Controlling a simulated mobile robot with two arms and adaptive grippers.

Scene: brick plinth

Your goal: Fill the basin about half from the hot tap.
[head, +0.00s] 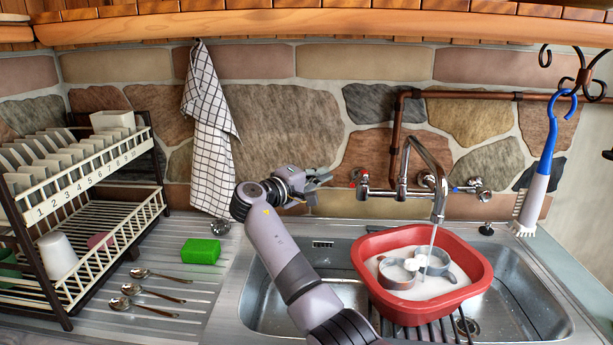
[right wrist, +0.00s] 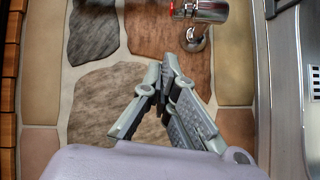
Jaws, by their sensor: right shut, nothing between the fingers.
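The red basin (head: 367,243) stands in the steel sink under the spout (head: 438,205). Water runs from the spout into it. Whitish liquid and what look like two cups (head: 397,273) are in the basin. The hot tap (head: 361,184), marked red, is at the left end of the wall mixer; it also shows at the top of the right wrist view (right wrist: 200,11). The blue-marked tap (head: 470,187) is at the right end. My right gripper (head: 326,175) is shut and empty, just left of the hot tap and apart from it. My left gripper is out of view.
A dish rack (head: 80,215) with plates and cups stands at left. A green sponge (head: 201,251) and several spoons (head: 150,273) lie on the drainboard. A checked towel (head: 208,130) hangs on the wall. A blue-handled brush (head: 541,170) hangs at right. A wooden shelf (head: 300,22) overhangs the top.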

